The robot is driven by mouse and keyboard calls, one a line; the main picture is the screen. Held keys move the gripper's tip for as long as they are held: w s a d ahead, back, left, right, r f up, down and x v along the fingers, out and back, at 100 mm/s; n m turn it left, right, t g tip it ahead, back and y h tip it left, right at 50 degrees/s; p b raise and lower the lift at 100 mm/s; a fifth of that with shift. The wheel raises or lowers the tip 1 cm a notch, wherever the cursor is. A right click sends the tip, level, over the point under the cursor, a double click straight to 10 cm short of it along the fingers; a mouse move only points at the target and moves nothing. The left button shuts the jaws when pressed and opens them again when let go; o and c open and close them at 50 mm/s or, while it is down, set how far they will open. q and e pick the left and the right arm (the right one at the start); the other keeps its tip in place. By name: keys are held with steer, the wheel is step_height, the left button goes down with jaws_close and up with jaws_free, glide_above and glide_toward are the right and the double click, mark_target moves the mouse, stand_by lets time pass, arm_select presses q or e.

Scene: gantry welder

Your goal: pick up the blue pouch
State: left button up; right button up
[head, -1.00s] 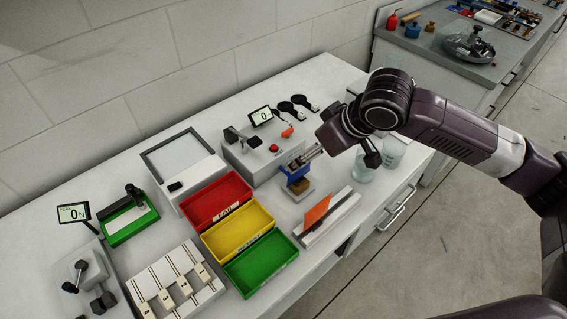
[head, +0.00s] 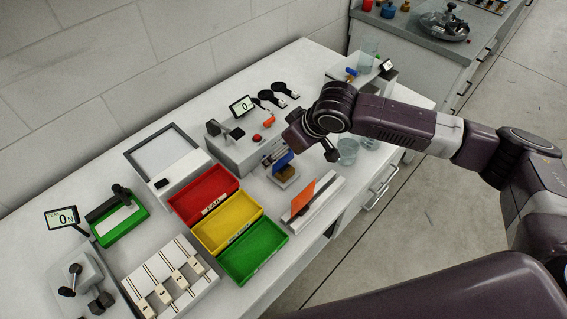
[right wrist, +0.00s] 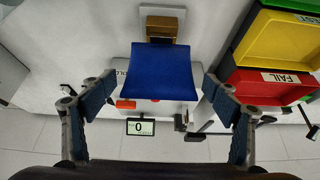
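The blue pouch (head: 284,160) stands, slightly tilted, by a brown block on a small pale stand (head: 286,180) on the bench. In the right wrist view the pouch (right wrist: 163,72) fills the upper middle, its face toward the camera. My right gripper (right wrist: 160,92) is open, with one finger on each side of the pouch and a visible gap to both. In the head view the right gripper (head: 274,158) is close to the pouch and partly covers it; whether they touch cannot be told. My left gripper is not in view.
Red (head: 190,207), yellow (head: 207,243) and green (head: 233,277) bins stand left of the pouch. An orange card stands in a rail (head: 322,205) at the front right. A sealer-like device with a display (head: 235,148) is behind. Glass beakers (head: 347,158) stand to the right.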

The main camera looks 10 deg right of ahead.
steer(key=c, duration=1.5)
steer(key=shift+w+r, duration=0.1)
